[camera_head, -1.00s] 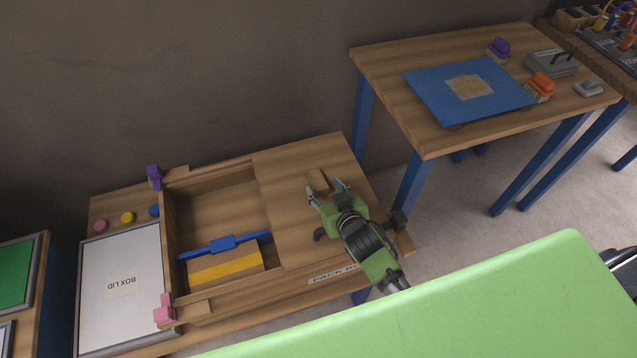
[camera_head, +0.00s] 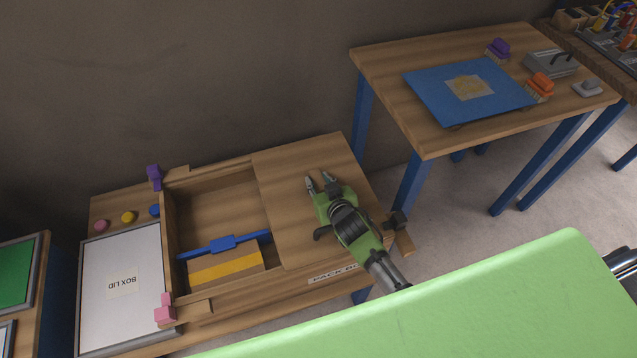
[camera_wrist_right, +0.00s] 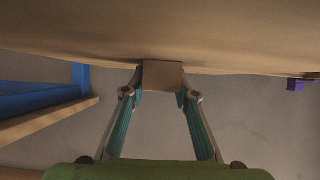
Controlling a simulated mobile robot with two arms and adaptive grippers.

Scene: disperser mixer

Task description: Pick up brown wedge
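The brown wedge (camera_wrist_right: 163,76) shows in the right wrist view as a small plain brown block between the tips of my right gripper (camera_wrist_right: 162,97). Both teal-padded fingers lean in against its sides. In the head view my right gripper (camera_head: 319,181) is over the right part of the box table, its fingers close together. The wedge is hard to make out there against the similar wood. I cannot tell whether it still touches the wood. My left gripper is not in view.
The open box recess (camera_head: 220,205) lies left of my right gripper, holding a brown package with a yellow band (camera_head: 225,268) and a blue bar (camera_head: 223,243). A second table (camera_head: 440,140) stands at right.

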